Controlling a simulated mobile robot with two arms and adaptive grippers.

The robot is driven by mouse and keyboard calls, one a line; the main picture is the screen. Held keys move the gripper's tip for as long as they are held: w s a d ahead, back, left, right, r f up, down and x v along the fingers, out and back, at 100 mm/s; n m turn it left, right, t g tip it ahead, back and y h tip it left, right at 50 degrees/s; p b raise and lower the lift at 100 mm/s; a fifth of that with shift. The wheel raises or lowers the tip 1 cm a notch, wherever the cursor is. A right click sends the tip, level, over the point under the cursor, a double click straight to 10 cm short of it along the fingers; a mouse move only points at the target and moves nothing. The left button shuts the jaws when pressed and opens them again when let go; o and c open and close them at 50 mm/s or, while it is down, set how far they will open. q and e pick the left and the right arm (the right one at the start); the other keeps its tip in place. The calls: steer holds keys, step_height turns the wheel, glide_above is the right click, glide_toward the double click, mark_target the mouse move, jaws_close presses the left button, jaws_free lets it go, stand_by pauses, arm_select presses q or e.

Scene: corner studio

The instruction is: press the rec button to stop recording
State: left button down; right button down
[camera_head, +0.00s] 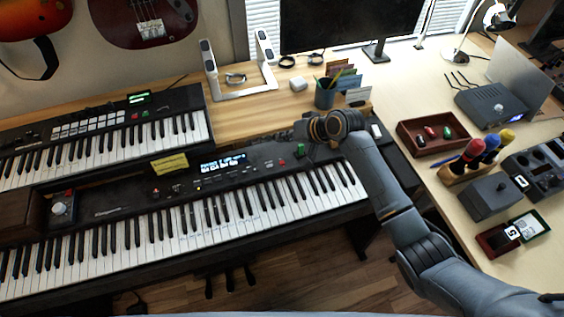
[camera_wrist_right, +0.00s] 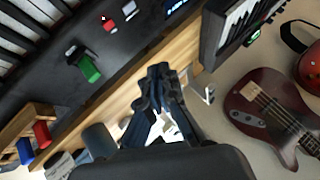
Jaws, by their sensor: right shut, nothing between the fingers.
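A small red button (camera_head: 282,163), apparently the rec button, sits on the lower keyboard's black panel (camera_head: 262,152), right of the lit screen. A larger green button (camera_head: 300,149) is beside it. Any lettering is too small to read. The wrist view also shows the red button (camera_wrist_right: 110,24) and the green button (camera_wrist_right: 88,68). My right gripper (camera_head: 303,129) is above the keyboard's back edge, near the green button, and apart from the red one. Its fingers (camera_wrist_right: 160,72) are shut and empty in the wrist view. My left gripper is out of view.
A second keyboard (camera_head: 100,140) with a lit screen stands at the back left. A pen cup (camera_head: 325,96) and a white stand (camera_head: 238,88) are on the wooden desk behind. A brown tray (camera_head: 432,134) and small devices occupy the table at right.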

steer(key=b, duration=0.7)
glide_above(284, 164)
step_height(284, 164, down, 6)
steer(key=shift+f, duration=0.2)
step_height(284, 164, down, 2)
steer(key=shift+b, duration=0.3)
steer(key=shift+d+f, duration=0.1)
steer(key=shift+f, duration=0.05)
stand_by(0.4)
steer(key=shift+f, duration=0.35)
steer(key=shift+f, duration=0.3)
stand_by(0.5)
steer(key=shift+r, duration=0.1)
steer(key=shift+r+p, duration=0.65)
steer(key=shift+p, duration=0.2)
